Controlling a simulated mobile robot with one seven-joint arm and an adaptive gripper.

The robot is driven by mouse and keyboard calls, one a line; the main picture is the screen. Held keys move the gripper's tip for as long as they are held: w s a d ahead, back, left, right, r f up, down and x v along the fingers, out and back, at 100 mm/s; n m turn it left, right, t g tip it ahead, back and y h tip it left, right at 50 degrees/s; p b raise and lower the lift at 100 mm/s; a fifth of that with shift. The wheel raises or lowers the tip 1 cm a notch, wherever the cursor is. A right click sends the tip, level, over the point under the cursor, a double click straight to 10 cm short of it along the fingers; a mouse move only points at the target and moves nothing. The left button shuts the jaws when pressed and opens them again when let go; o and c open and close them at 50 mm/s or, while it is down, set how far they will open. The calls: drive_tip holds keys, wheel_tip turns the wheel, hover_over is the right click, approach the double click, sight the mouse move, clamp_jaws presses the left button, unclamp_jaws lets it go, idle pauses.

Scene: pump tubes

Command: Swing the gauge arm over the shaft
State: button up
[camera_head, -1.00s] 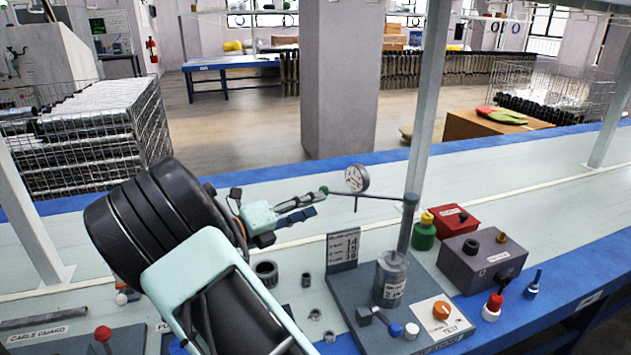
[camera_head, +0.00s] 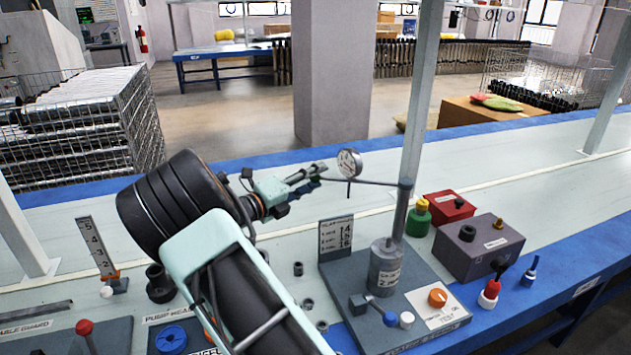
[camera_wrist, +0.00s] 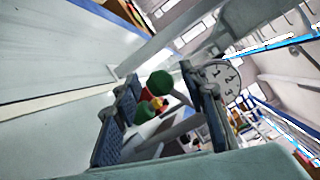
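The gauge arm is a thin dark rod (camera_head: 377,182) reaching left from the top of a grey post (camera_head: 401,215). It carries a round white dial gauge (camera_head: 349,162), also in the wrist view (camera_wrist: 219,78). A green ball knob (camera_wrist: 160,83) shows between my fingers in the wrist view. My gripper (camera_head: 314,173) is open, its fingers on either side of the knob with visible gaps. A grey labelled cylinder (camera_head: 386,268) stands on the grey base plate (camera_head: 345,275) in front of the post. I cannot make out the shaft clearly.
A purple-grey box (camera_head: 480,252), a red box (camera_head: 450,207) and a green bottle (camera_head: 418,220) stand right of the post. An orange knob (camera_head: 438,297) is on the plate. Small rings and a numbered card stand near my arm. The bench behind the gauge is clear.

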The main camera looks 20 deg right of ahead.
drive_tip(key=shift+w+d, duration=0.15)
drive_tip(key=shift+d, duration=0.1)
clamp_jaws()
idle(0.3)
